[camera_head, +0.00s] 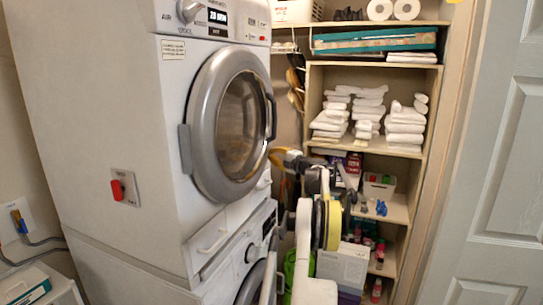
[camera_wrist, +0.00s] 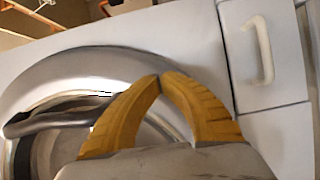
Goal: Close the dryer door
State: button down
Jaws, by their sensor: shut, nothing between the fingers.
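The upper machine of the stack is the white dryer (camera_head: 175,120). Its round dryer door (camera_head: 205,110) has a grey ring, dark glass, a hinge on the left and a dark handle (camera_head: 271,117) on the right. The door lies against the dryer front, or very nearly; I cannot tell if a small gap remains. My gripper (camera_head: 272,156) is just right of the door's lower right edge. In the wrist view my gripper's yellow fingers (camera_wrist: 160,78) meet at their tips, empty, in front of the door ring (camera_wrist: 95,65). The handle (camera_wrist: 55,115) is left of them. Contact is unclear.
A washer (camera_head: 235,265) stands beneath, its door (camera_head: 268,280) seemingly ajar. Shelves (camera_head: 375,152) with folded white towels (camera_head: 405,125) and bottles stand at the right, behind my arm. A grey panelled door (camera_head: 495,170) is at far right. A white pull handle (camera_wrist: 262,50) shows in the wrist view.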

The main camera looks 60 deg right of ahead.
jog(key=v, duration=1.2)
